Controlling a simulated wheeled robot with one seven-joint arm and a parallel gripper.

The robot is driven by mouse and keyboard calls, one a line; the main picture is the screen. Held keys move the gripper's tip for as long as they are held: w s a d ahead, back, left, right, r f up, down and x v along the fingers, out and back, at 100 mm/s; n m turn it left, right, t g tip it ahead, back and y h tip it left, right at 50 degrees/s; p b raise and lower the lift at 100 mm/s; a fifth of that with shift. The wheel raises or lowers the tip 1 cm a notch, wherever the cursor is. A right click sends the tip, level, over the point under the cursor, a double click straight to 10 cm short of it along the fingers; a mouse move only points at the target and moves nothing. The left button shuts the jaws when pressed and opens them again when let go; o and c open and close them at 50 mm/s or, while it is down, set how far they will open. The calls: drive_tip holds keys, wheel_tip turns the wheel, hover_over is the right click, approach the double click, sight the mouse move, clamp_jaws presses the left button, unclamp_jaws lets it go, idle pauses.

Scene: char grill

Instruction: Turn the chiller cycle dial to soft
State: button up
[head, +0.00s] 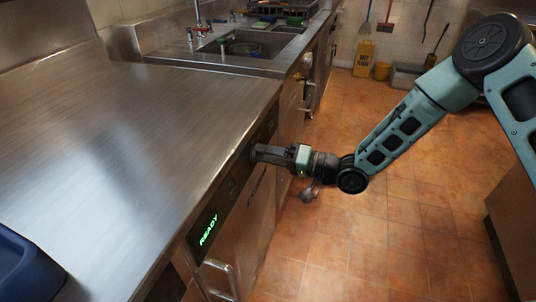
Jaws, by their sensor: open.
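The chiller's dark control panel (228,192) runs along the front face under the steel counter edge. A display (208,229) on it reads READY in green. My gripper (256,153) is at the far part of the panel, pointing left towards it, with its fingertips at or very near the front face. It is open. I cannot tell whether the fingers touch anything. The cycle dial cannot be made out; the gripper may hide it.
A steel counter (130,130) fills the left, mostly bare. A blue bin (25,265) stands at its lower left. A sink (245,48) lies beyond. A door handle (222,278) sticks out below the display. The tiled floor (350,235) is clear; a yellow sign (363,58) stands at the back.

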drive_tip(key=v, duration=1.7)
drive_tip(key=shift+b, duration=0.3)
drive_tip(key=s+a+r+n+g+h+p, duration=0.1)
drive_tip(key=a+r+n+h+p, duration=0.5)
drive_tip(key=h, duration=0.5)
drive_tip(key=s+d+r+g+h+p, duration=0.1)
drive_tip(key=s+r+g+h+p, duration=0.1)
drive_tip(key=s+r, duration=0.5)
drive_tip(key=s+d+r+g+h+p, duration=0.1)
drive_tip(key=s+r, duration=0.6)
drive_tip(key=s, duration=1)
drive_tip(key=shift+d+r+g+h+p, duration=0.25)
drive_tip(key=shift+d+g+h+p, duration=0.2)
drive_tip(key=shift+g+h, duration=0.7)
drive_tip(key=shift+c, duration=0.4)
